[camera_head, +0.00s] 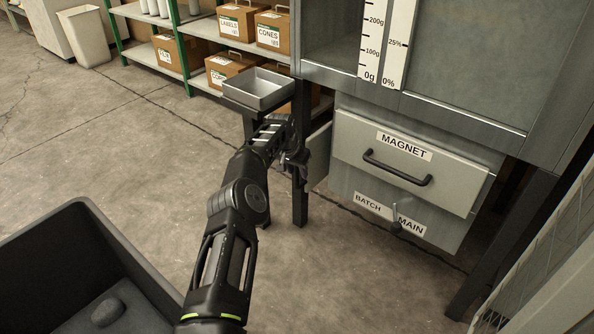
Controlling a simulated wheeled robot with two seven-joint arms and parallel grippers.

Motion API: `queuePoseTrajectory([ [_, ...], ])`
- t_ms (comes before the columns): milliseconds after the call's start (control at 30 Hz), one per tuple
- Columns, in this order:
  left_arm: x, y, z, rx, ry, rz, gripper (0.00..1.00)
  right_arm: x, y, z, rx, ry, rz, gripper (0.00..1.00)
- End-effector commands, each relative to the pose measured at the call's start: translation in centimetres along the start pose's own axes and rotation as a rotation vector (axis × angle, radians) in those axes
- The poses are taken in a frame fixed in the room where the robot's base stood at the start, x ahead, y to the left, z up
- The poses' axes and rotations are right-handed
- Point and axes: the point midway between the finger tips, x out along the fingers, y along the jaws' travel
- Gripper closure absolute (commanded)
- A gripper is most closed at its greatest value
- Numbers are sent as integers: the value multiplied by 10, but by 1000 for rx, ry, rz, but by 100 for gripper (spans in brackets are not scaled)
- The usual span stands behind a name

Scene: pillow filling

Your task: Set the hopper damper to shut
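The grey hopper cabinet (460,75) stands at the upper right with a see-through front and scale strips. No part labelled as a damper shows. My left arm reaches from the bottom to the hopper's left lower side. My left gripper (297,160) is dark and small there, beside a pale panel edge (319,157) left of the magnet drawer. Whether it touches anything, and how its fingers stand, I cannot tell. My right gripper is out of view.
The MAGNET drawer (450,184) has a black handle (397,168). A metal tray (258,88) stands behind my arm. A dark bin (75,240) is at lower left. Shelves hold cartons (242,22). Floor at left is clear.

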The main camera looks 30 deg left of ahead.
Motion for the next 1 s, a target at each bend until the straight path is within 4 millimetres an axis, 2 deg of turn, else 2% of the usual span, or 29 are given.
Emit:
queuePoseTrajectory([
  [367,-9,0,-1,0,0,0,64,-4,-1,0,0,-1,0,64],
  [567,-31,-1,-1,2,0,-2,64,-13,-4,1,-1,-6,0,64],
  [800,-70,-1,-1,1,0,-2,64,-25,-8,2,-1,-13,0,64],
  [1000,-78,0,0,-1,0,0,64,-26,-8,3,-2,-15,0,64],
])
